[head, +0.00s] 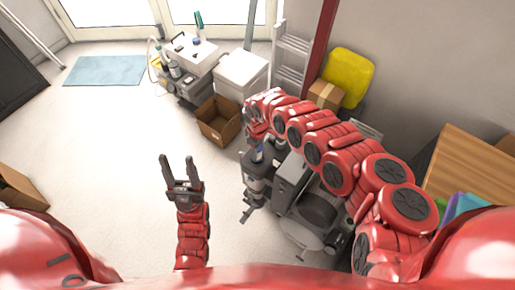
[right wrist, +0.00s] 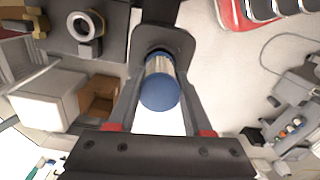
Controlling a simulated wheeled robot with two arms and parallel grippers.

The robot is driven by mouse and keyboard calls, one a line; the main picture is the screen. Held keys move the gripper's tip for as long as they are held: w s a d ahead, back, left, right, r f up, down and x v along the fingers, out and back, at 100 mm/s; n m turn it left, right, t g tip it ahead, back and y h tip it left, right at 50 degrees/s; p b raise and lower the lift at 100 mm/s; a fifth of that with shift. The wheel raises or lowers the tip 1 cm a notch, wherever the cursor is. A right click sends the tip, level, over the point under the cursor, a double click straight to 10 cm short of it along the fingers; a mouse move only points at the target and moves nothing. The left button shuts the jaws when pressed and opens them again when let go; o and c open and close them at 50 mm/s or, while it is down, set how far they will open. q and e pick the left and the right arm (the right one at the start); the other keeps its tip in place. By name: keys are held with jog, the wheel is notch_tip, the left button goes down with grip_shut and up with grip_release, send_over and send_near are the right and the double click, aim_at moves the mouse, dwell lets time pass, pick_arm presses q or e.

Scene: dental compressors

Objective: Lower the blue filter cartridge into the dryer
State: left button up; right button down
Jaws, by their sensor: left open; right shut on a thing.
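The blue filter cartridge (right wrist: 160,90) has a blue end cap and a silvery ribbed side. It sits between the fingers of my right gripper (right wrist: 160,115), which is shut on it. My left gripper (head: 180,160) is open and empty, above the floor left of the machine.
A grey compressor unit (head: 290,180) stands under my right arm. An open cardboard box (head: 218,120) is behind it, with a white cabinet (head: 241,74) and another machine (head: 186,70) farther back. A wooden table (head: 470,175) is at right.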

jog(key=shift+f, duration=0.15)
jog(key=shift+f+b, duration=1.25)
jog(key=shift+b, duration=0.1)
dwell(0.5)
jog(key=shift+f, duration=0.1)
dwell(0.6)
jog(key=shift+f+b, duration=0.75)
jog(key=shift+c, duration=1.2)
grip_release()
jog(key=shift+r, duration=0.1)
notch_tip(320, 180, up, 13)
jog(key=shift+w+r+b, duration=0.15)
jog(key=shift+r+b, duration=0.05)
jog(key=shift+b, duration=0.25)
jog(key=shift+s+r+p, duration=0.2)
jog(key=shift+r+p, duration=0.3)
jog(key=shift+r, duration=1.5)
